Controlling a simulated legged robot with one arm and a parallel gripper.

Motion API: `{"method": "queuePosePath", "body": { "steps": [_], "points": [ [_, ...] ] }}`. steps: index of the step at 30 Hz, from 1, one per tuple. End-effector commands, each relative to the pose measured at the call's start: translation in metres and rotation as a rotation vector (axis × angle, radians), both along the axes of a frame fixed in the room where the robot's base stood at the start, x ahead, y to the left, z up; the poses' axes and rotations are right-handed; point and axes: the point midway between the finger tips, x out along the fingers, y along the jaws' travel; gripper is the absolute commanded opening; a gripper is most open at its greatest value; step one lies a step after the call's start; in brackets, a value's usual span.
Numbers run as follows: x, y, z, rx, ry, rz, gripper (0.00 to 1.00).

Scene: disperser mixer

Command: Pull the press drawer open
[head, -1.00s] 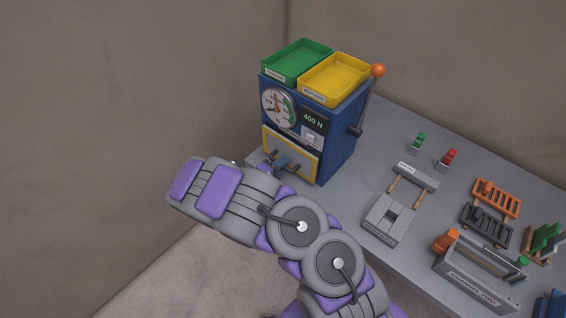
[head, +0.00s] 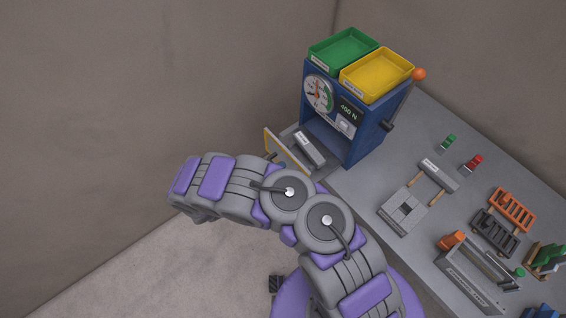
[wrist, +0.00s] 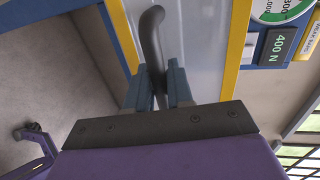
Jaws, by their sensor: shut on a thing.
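The blue press (head: 366,137) stands on the bench with a round dial and a "400 N" display on its front. Its drawer is pulled out to the left; the yellow-edged drawer front (head: 270,141) stands clear of the press body. A grey block (head: 309,148) shows in the drawer behind the front. In the wrist view, my gripper (wrist: 160,85) is shut on the dark curved drawer handle (wrist: 153,35), against the pale front panel (wrist: 195,40).
A green tray (head: 343,48) and a yellow tray (head: 377,74) sit on top of the press. An orange-knobbed lever (head: 419,74) is on its right side. Grey fixtures, orange and black racks and small green and red pieces occupy the bench to the right. The floor at left is clear.

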Motion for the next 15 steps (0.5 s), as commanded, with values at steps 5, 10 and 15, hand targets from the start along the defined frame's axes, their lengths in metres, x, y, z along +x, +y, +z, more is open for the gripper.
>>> {"method": "queuePosePath", "body": {
  "steps": [5,10,15],
  "points": [
    [-0.0039,0.0006,-0.0048,0.004,0.009,-0.004,0.00],
    [-0.0038,0.0003,-0.0052,0.004,0.009,-0.004,0.00],
    [-0.0033,0.0005,-0.0043,0.003,0.007,-0.003,0.33]
  ]
}}
